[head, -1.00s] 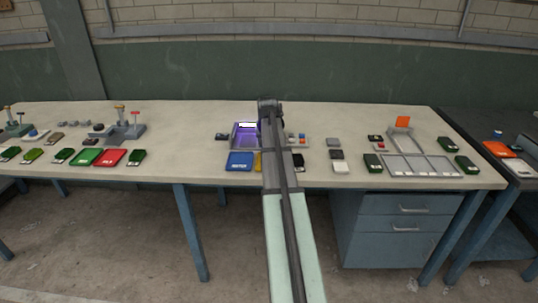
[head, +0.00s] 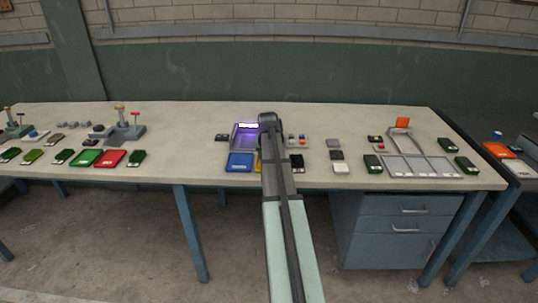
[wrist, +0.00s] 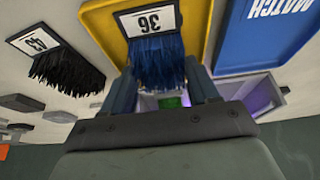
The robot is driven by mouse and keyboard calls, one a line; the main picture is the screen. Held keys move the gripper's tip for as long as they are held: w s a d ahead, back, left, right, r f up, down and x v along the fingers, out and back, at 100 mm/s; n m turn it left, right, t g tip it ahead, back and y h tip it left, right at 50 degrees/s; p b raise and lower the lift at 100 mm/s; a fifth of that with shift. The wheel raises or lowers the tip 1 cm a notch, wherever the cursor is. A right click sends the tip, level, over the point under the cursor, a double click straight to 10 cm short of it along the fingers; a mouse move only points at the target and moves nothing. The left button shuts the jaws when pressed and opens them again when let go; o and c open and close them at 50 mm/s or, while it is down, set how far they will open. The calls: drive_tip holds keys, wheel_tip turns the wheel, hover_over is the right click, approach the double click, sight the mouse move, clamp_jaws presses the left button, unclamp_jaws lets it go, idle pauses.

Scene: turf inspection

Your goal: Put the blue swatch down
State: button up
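The blue swatch (wrist: 158,58) has a white label reading 36 and blue fibres, and shows in the wrist view. It is at the yellow tray (wrist: 112,22), inside its outline as seen from above; whether it touches the tray floor I cannot tell. My gripper (wrist: 161,88) has one finger on each side of the swatch's fibres, apparently against both sides. In the head view my arm hides the gripper and the swatch; only a strip of the yellow tray (head: 258,164) shows beside the arm.
A blue tray marked MATCH (wrist: 268,38) lies beside the yellow one. A black swatch labelled 43 (wrist: 65,70) lies on the other side. A purple-lit box (head: 245,135) stands behind the trays. A grey divided tray (head: 420,166) is farther right on the bench.

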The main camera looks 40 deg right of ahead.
drive_tip(key=o, duration=0.4)
drive_tip(key=shift+r, duration=0.1)
drive_tip(key=v, duration=1.2)
drive_tip(key=shift+r, duration=0.1)
